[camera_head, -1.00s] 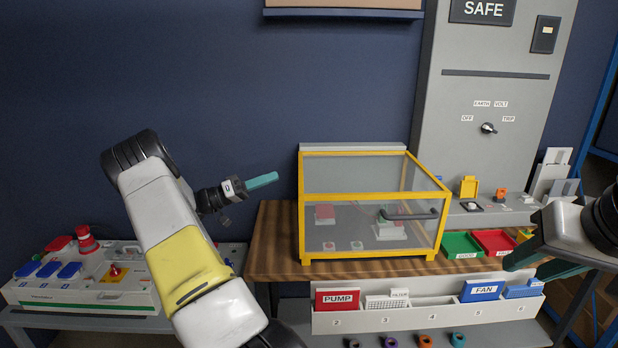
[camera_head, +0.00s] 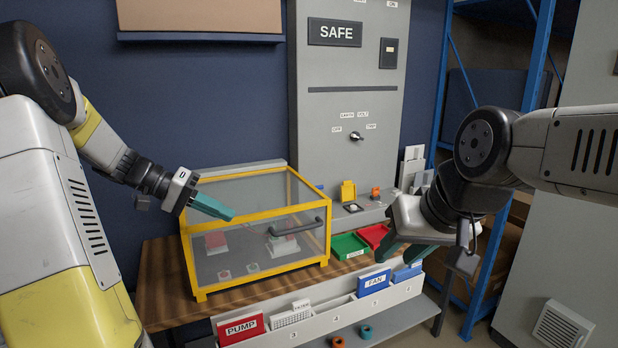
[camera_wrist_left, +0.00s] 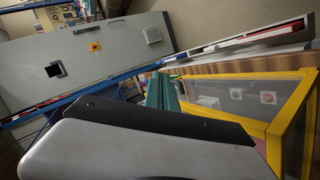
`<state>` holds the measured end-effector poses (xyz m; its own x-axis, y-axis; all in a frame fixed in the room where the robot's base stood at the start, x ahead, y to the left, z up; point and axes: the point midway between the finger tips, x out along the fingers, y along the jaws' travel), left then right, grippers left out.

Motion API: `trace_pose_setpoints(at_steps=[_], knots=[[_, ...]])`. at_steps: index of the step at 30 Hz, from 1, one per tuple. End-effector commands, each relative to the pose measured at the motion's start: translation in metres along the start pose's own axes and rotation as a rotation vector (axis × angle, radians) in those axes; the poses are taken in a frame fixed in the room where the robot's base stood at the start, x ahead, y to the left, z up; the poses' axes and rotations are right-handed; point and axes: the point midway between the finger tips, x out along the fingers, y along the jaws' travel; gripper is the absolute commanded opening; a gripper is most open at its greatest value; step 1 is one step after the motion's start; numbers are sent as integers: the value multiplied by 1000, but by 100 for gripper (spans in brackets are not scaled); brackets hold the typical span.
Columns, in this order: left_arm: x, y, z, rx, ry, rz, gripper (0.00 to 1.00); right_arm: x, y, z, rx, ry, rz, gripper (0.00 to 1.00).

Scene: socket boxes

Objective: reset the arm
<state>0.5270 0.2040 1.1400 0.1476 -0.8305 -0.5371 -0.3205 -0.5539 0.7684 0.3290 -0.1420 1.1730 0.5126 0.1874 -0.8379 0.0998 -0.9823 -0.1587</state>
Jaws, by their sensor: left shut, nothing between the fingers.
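My left gripper (camera_head: 212,207) has teal fingers pressed together with nothing between them. It is in front of and above the yellow-framed clear box (camera_head: 190,258) in the head view, overlapping its upper left part. The left wrist view shows its teal fingers (camera_wrist_left: 161,92) beside the box's yellow frame (camera_wrist_left: 276,128). My right gripper (camera_head: 400,252) is at the right, pointing down in front of the trays. Its teal fingers look apart and empty. My left arm fills the left side of the head view.
The box stands on a wooden table (camera_head: 160,290), its lid closed, with a dark handle (camera_head: 297,227). Behind is a grey SAFE cabinet (camera_head: 345,105). Green (camera_head: 348,246) and red (camera_head: 374,235) trays sit right of the box. A front rack holds PUMP (camera_head: 240,329) and FAN (camera_head: 374,281) boxes.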

Motion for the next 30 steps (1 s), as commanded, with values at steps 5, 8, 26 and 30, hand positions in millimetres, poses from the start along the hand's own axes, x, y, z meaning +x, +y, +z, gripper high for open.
trace_pose_setpoints(at_steps=[5,8,26,30], knots=[[22,58,48,-32,-126,-271,0,0,0,0,0,0,0,36],[24,79,76,-38,-134,-419,0,0,0,0,0,0,0,36],[4,123,170,63,192,-796,0,0,0,0,0,0,0,36],[4,123,171,62,200,-798,0,0,0,0,0,0,0,36]])
